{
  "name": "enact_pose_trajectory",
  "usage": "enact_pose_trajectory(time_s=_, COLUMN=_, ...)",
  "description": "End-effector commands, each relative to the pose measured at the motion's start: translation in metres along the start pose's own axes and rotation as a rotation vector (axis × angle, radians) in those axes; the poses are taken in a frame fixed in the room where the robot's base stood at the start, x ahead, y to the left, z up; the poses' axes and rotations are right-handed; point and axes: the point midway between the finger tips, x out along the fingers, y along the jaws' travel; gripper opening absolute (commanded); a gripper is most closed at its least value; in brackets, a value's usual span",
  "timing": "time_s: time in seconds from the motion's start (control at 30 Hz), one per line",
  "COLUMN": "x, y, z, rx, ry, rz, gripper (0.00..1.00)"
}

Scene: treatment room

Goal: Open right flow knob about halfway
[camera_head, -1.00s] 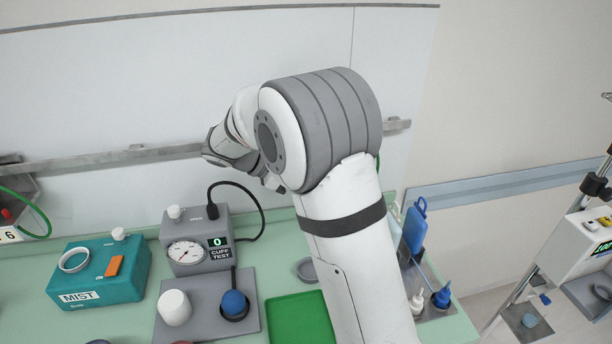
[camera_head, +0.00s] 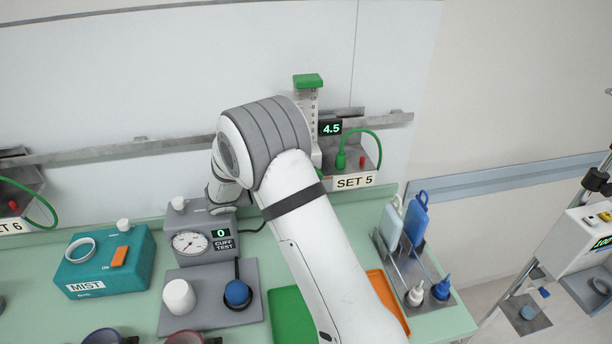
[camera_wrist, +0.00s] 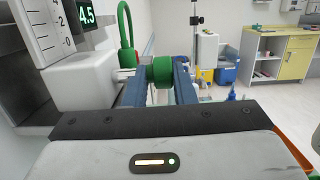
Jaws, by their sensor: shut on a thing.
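The right flowmeter (camera_head: 306,100) stands on the wall rail, with a green cap, a scale and a display (camera_head: 331,128) reading 4.5. The display also shows in the wrist view (camera_wrist: 86,13), beside the scale (camera_wrist: 48,25). The green flow knob (camera_wrist: 160,71) sticks out from the meter's white body (camera_wrist: 88,78). My gripper (camera_wrist: 160,76) is shut on the knob, one blue finger on each side.
A holder with a green hose (camera_head: 368,140) and a SET 5 label (camera_head: 354,181) sits beside the meter. Below are the cuff test unit (camera_head: 181,218), teal MIST box (camera_head: 140,262), green tray (camera_head: 287,312) and bottle rack (camera_head: 401,258).

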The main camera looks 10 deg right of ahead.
Motion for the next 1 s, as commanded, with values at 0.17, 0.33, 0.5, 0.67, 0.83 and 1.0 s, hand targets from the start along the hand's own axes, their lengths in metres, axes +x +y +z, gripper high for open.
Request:
enact_pose_trajectory(time_s=0.17, x=0.0, y=-0.0025, z=-0.0052, rx=-0.012, ry=-0.024, rz=-0.005, gripper=0.01)
enact_pose_trajectory(time_s=0.33, x=0.0001, y=-0.0024, z=-0.0051, rx=-0.011, ry=-0.029, rz=-0.005, gripper=0.01)
enact_pose_trajectory(time_s=0.5, x=0.0002, y=-0.0023, z=-0.0051, rx=-0.011, ry=-0.028, rz=-0.005, gripper=0.01)
enact_pose_trajectory(time_s=0.67, x=0.0002, y=-0.0021, z=-0.0047, rx=-0.01, ry=-0.028, rz=-0.005, gripper=0.32)
enact_pose_trajectory(time_s=0.83, x=0.0003, y=-0.0013, z=-0.0032, rx=-0.006, ry=-0.028, rz=-0.003, gripper=0.4)
enact_pose_trajectory(time_s=1.0, x=0.0004, y=-0.0007, z=-0.0015, rx=-0.004, ry=-0.028, rz=-0.003, gripper=0.4)
